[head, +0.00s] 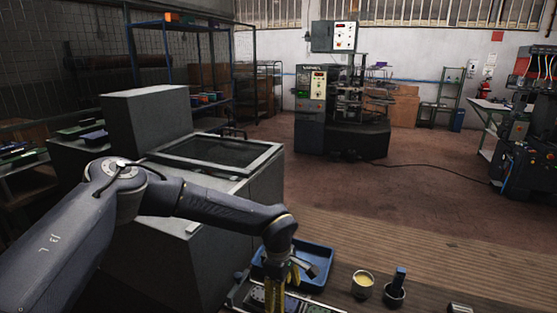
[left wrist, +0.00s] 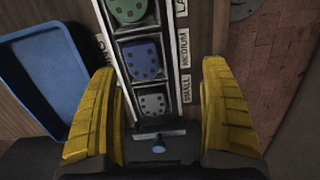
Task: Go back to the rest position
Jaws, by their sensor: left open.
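My left gripper (head: 282,290) hangs low over the front workbench in the head view, its yellow fingers pointing down. In the left wrist view the fingers (left wrist: 157,78) are spread wide apart with nothing between them. A narrow rack (left wrist: 125,80) lies below and beyond the fingers. Its compartments hold a green piece (left wrist: 128,8), a blue piece (left wrist: 143,60) and a grey piece (left wrist: 152,104). Labels beside them read MEDIUM and SMALL; another is cut off. In the head view the rack is mostly hidden by the gripper. My right gripper is not in view.
A blue tray (head: 318,254) stands just behind the gripper; it also shows in the left wrist view (left wrist: 40,85). A pot with yellow content (head: 362,286) and a dark cup with a handle (head: 394,294) stand to the right. A grey cabinet (head: 160,258) stands close left, under my arm.

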